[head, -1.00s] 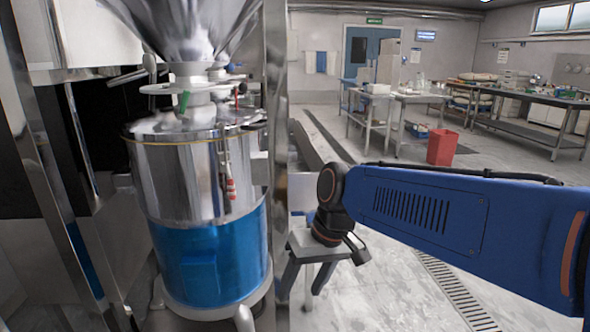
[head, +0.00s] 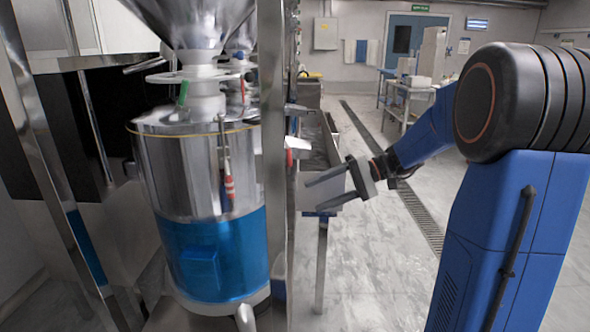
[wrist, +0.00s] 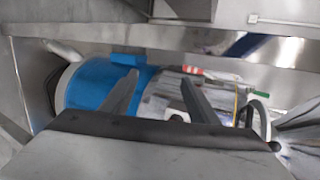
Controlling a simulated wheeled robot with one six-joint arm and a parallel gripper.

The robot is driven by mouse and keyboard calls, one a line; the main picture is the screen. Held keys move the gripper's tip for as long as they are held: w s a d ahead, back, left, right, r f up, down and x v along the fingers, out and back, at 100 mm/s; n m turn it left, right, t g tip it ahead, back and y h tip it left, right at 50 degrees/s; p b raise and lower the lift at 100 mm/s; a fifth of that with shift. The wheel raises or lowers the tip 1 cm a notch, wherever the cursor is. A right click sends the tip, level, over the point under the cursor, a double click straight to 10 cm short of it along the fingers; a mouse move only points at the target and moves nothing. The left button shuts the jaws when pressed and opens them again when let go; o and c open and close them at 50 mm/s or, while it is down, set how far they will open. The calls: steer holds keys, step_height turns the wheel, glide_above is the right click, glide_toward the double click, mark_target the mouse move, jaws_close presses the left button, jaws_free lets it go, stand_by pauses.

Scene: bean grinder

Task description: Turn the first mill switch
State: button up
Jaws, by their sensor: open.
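The first mill is a steel drum (head: 178,172) with a blue lower part (head: 213,255), at the left of the head view. A red-and-white handle (head: 228,187) hangs on its side; I cannot tell if this is the switch. A green lever (head: 183,93) is on top. In the wrist view the mill lies sideways, with the blue part (wrist: 88,85) at left and the red-and-white handle (wrist: 192,70) at the upper middle. My gripper (head: 312,195) is open and empty, right of the mill, beyond a steel post. Its fingers (wrist: 160,80) point toward the mill, apart from it.
The upright steel post (head: 272,150) stands between the mill and my gripper in the head view. A slanted steel post (head: 45,150) is at the left. A steel hopper (head: 195,22) is above the drum. The floor (head: 375,270) at right is clear.

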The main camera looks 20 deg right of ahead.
steer(key=w+d+r+t+y, duration=0.1)
steer(key=w+d+t+y, duration=0.25)
steer(key=w+d, duration=0.7)
steer(key=x, duration=1.6)
steer(key=shift+a+r+m, duration=0.15)
steer(key=shift+a+m, duration=0.15)
steer(key=shift+m, duration=0.1)
steer(key=shift+s, duration=0.1)
steer(key=c, duration=1)
